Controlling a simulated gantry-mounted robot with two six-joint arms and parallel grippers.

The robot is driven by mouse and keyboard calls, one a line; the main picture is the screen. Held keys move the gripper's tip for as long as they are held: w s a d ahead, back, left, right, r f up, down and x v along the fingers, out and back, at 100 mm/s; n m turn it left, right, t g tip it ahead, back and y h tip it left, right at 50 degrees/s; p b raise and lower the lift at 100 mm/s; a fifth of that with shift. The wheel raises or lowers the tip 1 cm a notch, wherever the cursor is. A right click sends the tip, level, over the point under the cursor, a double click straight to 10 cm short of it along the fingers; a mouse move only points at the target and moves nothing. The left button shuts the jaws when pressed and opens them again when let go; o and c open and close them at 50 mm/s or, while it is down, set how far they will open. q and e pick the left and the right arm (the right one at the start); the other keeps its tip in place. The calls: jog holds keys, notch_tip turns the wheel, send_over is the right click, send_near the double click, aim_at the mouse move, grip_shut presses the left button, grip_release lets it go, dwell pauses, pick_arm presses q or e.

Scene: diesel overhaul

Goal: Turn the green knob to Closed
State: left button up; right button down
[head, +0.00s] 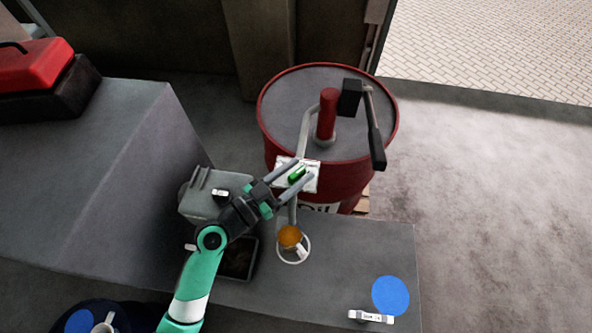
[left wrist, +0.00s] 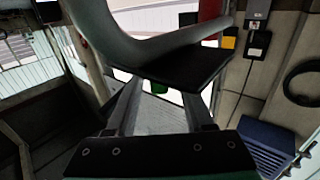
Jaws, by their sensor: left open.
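The green knob (head: 297,174) sits in front of a white label plate (head: 311,183) at the near side of the red oil drum. My left gripper (head: 304,169) is open, with one finger on either side of the knob in the head view. I cannot tell whether the fingers touch it. In the left wrist view, a small bit of green (left wrist: 161,91) shows between the fingers of my left gripper (left wrist: 168,92), mostly hidden by a dark plate and a grey pipe. The label's writing is too small to read. My right gripper is not in view.
The red drum (head: 335,187) carries a red hand pump (head: 327,115) with a dark lever (head: 375,135). An orange round thing (head: 289,236) stands on the grey bench (head: 340,270) below. A blue disc (head: 390,295) lies at the bench's right. Open floor lies right of the drum.

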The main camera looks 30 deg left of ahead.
pick_arm(q)
grip_shut()
dwell(0.3)
